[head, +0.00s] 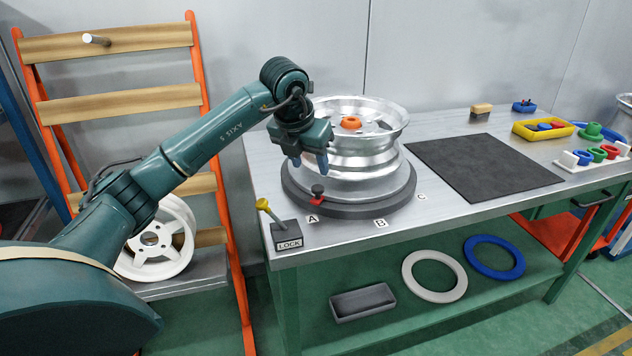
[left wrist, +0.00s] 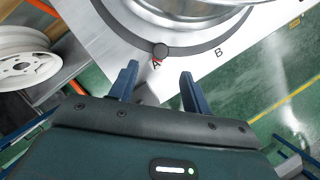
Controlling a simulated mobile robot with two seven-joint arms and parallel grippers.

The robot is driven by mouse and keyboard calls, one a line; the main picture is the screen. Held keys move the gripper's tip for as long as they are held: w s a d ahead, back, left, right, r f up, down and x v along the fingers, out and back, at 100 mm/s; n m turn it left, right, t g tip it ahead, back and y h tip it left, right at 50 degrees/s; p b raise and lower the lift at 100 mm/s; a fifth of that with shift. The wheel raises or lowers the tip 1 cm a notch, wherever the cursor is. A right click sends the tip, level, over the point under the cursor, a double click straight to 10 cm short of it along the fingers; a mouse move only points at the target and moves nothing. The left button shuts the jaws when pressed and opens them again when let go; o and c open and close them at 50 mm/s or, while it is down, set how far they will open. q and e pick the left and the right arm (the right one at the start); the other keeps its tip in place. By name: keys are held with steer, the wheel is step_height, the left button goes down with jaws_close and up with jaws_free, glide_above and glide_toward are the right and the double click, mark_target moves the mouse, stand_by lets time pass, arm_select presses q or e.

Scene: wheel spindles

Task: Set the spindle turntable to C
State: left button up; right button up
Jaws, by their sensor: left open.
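The spindle turntable (head: 350,208) is a dark round base on the table, carrying a silver wheel (head: 375,150) with an orange piece at its hub. A dark knob (head: 317,190) with a red pointer stands on its rim beside label A (head: 312,218). Labels B (head: 380,223) and C (head: 421,197) follow to the right. A LOCK block (head: 286,236) with a tilted yellow-topped lever stands at the table's front left corner. My left gripper (head: 308,163) is open and empty above the knob. In the left wrist view the knob (left wrist: 161,51) shows just beyond the fingertips (left wrist: 160,72). My right gripper is out of view.
A black mat (head: 485,166) lies right of the turntable. A yellow tray (head: 543,130) and coloured rings on a rack (head: 597,155) stand farther right. The lower shelf holds a grey bin (head: 362,302) and two rings. An orange-framed rack with a white wheel (head: 160,240) stands at left.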

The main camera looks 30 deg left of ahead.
mark_target(317, 187)
arm_select(q)
steer(key=x, duration=0.7)
steer(key=shift+w+f, duration=0.15)
steer(key=shift+f, duration=0.2)
steer(key=shift+c, duration=0.2)
jaws_close()
